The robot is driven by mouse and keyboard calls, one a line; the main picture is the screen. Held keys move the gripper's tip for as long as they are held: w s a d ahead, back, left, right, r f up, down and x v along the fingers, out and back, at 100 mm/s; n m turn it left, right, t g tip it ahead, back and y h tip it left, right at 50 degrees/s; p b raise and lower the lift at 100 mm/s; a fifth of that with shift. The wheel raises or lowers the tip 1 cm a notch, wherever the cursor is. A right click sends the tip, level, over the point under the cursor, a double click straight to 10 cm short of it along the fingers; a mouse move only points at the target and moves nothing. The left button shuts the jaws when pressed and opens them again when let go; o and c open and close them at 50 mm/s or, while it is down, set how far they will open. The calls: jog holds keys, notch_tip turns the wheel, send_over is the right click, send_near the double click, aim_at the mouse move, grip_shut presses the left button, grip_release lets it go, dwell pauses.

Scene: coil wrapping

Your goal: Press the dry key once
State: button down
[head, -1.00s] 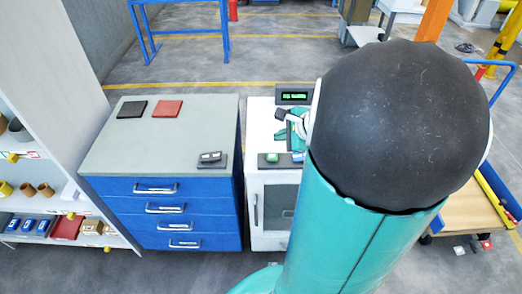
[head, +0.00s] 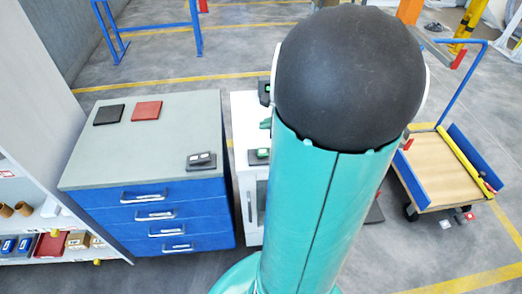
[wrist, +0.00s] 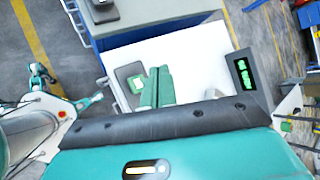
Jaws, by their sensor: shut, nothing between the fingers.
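The white machine (head: 247,190) stands right of the blue drawer cabinet in the head view, largely hidden by my arm. On its top is a dark pad with a green key (head: 259,155); in the wrist view this green key (wrist: 138,84) shows beside my fingers. I cannot read its label, so I cannot tell whether it is the dry key. A display (wrist: 243,73) with green text stands at the machine's edge. My gripper (wrist: 157,72) is shut and empty over the white top, its teal fingers together. I cannot tell whether it touches anything.
A blue drawer cabinet (head: 150,213) with a grey top bears black and red pads and a small device (head: 201,159). A shelf unit (head: 30,140) stands left. A wooden-decked cart (head: 440,170) stands right, with open floor before it.

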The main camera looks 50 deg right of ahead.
aim_at(266, 153)
jog(key=shift+f, duration=4.3)
jog(key=shift+f, duration=0.45)
jog(key=shift+f, duration=0.55)
jog(key=shift+r, duration=1)
jog(key=shift+r, duration=2.5)
